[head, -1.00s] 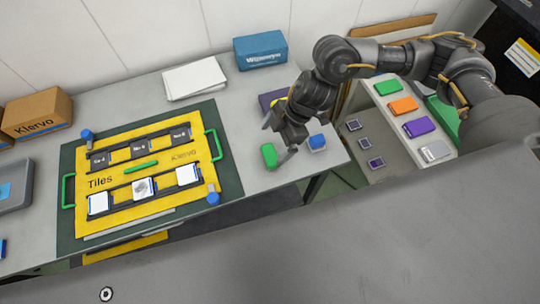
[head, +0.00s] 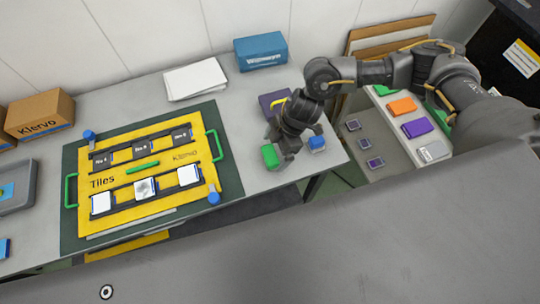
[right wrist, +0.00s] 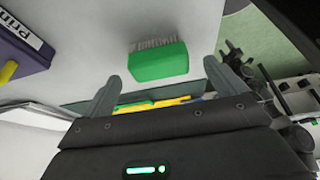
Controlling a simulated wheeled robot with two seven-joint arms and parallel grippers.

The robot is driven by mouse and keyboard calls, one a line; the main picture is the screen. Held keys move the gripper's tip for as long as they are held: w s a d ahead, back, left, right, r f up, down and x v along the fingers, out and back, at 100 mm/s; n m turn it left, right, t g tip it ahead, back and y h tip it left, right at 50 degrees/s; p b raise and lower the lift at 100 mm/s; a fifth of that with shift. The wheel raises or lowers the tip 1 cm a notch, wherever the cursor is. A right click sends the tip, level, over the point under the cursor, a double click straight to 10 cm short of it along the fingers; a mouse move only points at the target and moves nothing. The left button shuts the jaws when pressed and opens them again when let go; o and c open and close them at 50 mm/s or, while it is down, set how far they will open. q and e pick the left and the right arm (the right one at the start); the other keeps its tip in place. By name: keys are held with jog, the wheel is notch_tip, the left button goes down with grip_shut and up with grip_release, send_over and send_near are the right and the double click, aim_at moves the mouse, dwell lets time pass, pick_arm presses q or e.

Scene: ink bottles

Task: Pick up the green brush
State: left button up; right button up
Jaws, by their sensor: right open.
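The green brush (head: 270,156) rests on the grey table, right of the yellow board. In the right wrist view the green brush (right wrist: 160,62) shows a green block with pale bristles along one side. My right gripper (head: 283,149) is just behind and beside it in the head view. In the right wrist view its two open fingers (right wrist: 162,73) point toward the brush, one on each side, with gaps and nothing between them held. Whether the fingertips reach the brush's level cannot be told. My left gripper is not in view.
A blue block (head: 317,143) stands close right of my gripper, near the table edge. A purple box (head: 272,103) lies behind it. The yellow tile board (head: 128,207) is at left, with a green handle (head: 216,146) facing the brush. Bare table lies between.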

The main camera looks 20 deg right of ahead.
aim_at(272, 154)
jog(key=p+x, duration=0.1)
jog(key=x, duration=0.3)
jog(key=shift+f, duration=0.15)
jog(key=shift+d, duration=0.1)
jog(key=shift+c, duration=0.3)
jog(key=c, duration=1)
